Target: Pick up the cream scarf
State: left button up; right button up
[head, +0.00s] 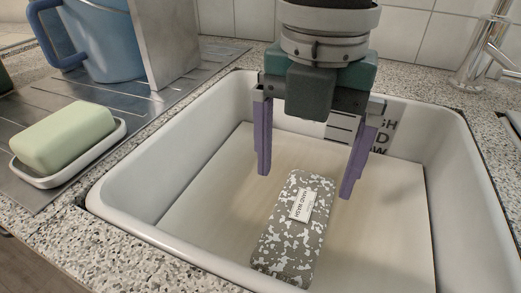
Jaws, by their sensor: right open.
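A folded, oblong bundle (283,240), mottled grey and white, lies in the white sink. It carries a white tag whose text seems to read "hand wash". I see nothing plainly cream that looks like a scarf, and I cannot tell whether this bundle is the scarf. My right gripper (305,183) points down into the sink with its two purple fingers wide apart. The fingertips are on either side of the bundle's far end in the picture, and nothing is held between them. My left gripper is not in view.
The white sink (140,222) has raised walls around a flat beige bottom. A green soap bar (66,137) sits on a white dish (72,170) at left. A blue pitcher (100,45) and a grey upright panel (165,40) stand behind. A metal faucet (482,50) is at right.

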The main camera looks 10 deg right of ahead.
aim_at(300, 214)
jog(key=f, duration=0.3)
jog(key=shift+s+f+b, duration=0.2)
jog(key=shift+f+b, duration=0.05)
jog(key=shift+b, duration=0.05)
notch_tip(300, 214, down, 5)
jog(key=shift+d+f+b, duration=0.1)
jog(key=shift+d+b, duration=0.05)
jog(key=shift+b, duration=0.55)
jog(key=c, duration=1.5)
grip_shut()
